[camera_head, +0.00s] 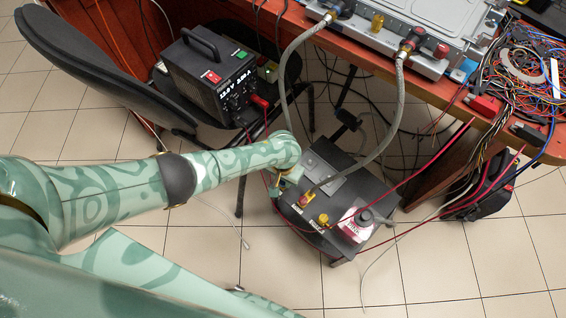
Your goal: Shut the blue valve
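My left gripper (284,186) is at the near left edge of a dark box-shaped unit (362,180), right over its row of hose fittings. Its fingers are small and mostly hidden by my green wrist, so I cannot tell whether they are open or touching anything. I cannot make out a clearly blue valve handle; the spot under the gripper is hidden. A red-handled fitting (305,200) with a hose stands just right of the gripper, and a yellow fitting (323,219) stands beside it. My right gripper is not in view.
Two grey hoses (392,120) run down from a silver casing (395,22) on the red-brown table. A red-and-white bottle (357,226) stands on the dark unit. A black power supply (212,75) and a chair (95,60) are left; loose cables (520,75) lie right.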

